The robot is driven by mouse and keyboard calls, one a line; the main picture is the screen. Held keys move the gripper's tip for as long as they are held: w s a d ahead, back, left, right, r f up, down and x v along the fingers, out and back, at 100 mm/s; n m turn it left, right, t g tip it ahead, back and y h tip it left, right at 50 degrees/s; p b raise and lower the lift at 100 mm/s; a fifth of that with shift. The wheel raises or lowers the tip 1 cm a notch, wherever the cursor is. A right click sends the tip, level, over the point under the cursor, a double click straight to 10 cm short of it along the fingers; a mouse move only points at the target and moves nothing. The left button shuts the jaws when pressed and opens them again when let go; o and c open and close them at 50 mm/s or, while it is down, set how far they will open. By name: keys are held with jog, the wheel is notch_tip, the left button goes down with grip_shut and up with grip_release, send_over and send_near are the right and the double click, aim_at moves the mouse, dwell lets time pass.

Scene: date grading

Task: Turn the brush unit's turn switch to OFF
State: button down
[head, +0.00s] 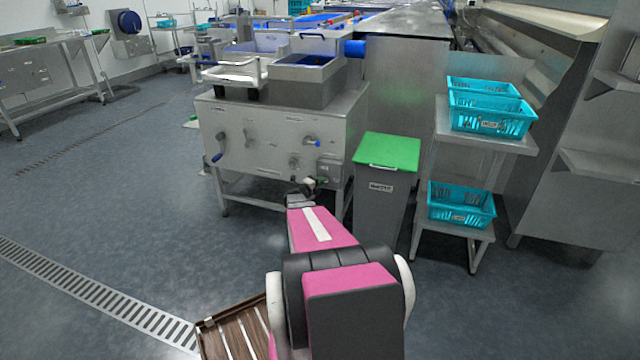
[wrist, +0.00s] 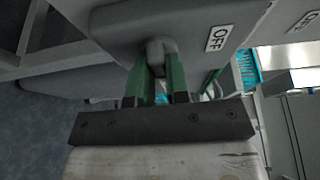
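The brush unit (head: 265,135) is a grey steel cabinet with levers on its front. The small grey switch box (head: 330,170) sits at the lower right of that front. My gripper (head: 309,186) is at this corner, small and partly hidden by my wrist. In the wrist view, the green fingers of my gripper (wrist: 160,75) stand close together at the grey turn switch (wrist: 160,47). They appear closed on its knob, one on each side. A white OFF label (wrist: 219,38) is on the housing right of the knob. The knob's pointing direction is hard to read.
A grey bin with a green lid (head: 388,152) stands just right of the brush unit. A steel stand (head: 440,135) with turquoise crates (head: 490,115) is farther right. A brown slatted crate (head: 235,335) is at the lower left.

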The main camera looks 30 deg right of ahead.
jog(key=shift+n, duration=0.3)
jog(key=n+t, duration=0.3)
jog(key=n, duration=0.4)
jog(key=n+t, duration=0.3)
jog(key=n, duration=0.4)
jog(key=n+t, duration=0.2)
jog(key=n, duration=0.5)
jog(key=shift+s+d+f+n+t, duration=0.2)
jog(key=shift+s+f+n+t, duration=0.1)
jog(key=shift+f+t, duration=0.1)
jog(key=shift+n, duration=0.3)
jog(key=c, duration=1.1)
grip_release()
jog(key=shift+a, duration=0.1)
jog(key=v, duration=1)
jog(key=shift+s, duration=0.3)
